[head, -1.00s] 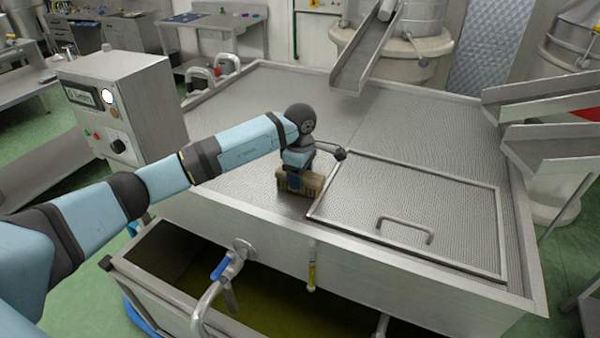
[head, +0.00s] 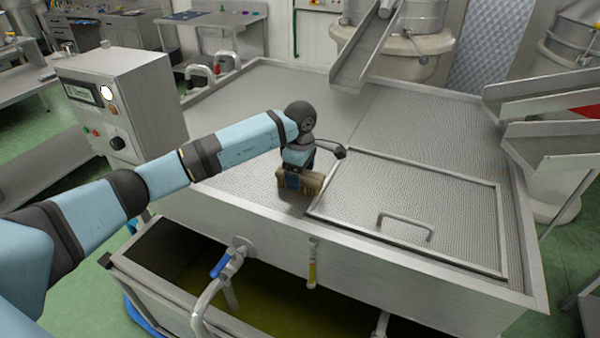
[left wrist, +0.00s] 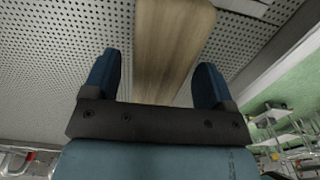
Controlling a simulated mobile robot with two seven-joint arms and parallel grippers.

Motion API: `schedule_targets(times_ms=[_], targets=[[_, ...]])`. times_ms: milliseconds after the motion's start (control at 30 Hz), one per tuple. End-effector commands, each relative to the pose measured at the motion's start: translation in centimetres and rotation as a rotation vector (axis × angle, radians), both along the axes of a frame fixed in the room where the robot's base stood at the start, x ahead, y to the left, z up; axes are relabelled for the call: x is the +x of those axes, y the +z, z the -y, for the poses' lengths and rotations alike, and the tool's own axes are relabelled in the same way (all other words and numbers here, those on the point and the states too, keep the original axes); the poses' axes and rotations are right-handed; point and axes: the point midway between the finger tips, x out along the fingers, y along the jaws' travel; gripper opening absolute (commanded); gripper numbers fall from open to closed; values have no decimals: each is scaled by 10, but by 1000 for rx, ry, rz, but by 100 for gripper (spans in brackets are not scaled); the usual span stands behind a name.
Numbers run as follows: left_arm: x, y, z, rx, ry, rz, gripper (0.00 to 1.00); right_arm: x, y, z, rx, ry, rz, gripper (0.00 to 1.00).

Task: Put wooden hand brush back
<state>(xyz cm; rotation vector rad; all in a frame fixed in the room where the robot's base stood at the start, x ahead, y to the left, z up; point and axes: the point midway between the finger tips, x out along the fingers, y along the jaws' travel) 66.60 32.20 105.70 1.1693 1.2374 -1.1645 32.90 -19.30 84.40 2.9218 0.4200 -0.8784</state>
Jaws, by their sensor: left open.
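The wooden hand brush (head: 312,184) rests on the perforated metal top of the big steel tank, just left of the framed hatch. Its bristle side shows below my left gripper (head: 294,181). In the left wrist view the brush's plain wooden back (left wrist: 170,45) runs between and beyond the two blue fingers of my left gripper (left wrist: 153,82). The fingers are open, with a gap on each side of the wood. My left gripper partly hides the brush in the head view. My right gripper is not in view.
The hatch with its bar handle (head: 405,222) lies right of the brush. A control box (head: 125,105) stands at the tank's left. A metal chute (head: 365,55) reaches over the back edge. An open trough (head: 180,255) with a blue-handled valve is in front. The top's back left is clear.

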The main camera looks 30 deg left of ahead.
Motion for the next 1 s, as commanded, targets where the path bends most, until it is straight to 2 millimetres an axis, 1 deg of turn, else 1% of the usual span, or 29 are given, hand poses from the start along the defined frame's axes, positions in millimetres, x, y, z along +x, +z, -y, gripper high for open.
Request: schedule_targets(times_ms=[33, 67, 167, 400, 533, 600, 700, 1000], targets=[[0, 10, 0, -2, 0, 1, 78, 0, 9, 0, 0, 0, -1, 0], [1, 12, 0, -1, 0, 4, 78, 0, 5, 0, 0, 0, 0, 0], [1, 30, 0, 0, -1, 6, 78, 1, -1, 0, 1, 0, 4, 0], [1, 84, 0, 0, -1, 6, 78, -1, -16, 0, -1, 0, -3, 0], [1, 106, 0, 0, 0, 4, 78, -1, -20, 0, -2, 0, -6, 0], [1, 115, 0, -1, 0, 3, 78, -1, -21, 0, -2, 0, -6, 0], [0, 122, 0, 0, 0, 2, 78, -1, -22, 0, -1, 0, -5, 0], [0, 126, 0, 0, 0, 0, 78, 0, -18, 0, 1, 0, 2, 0]])
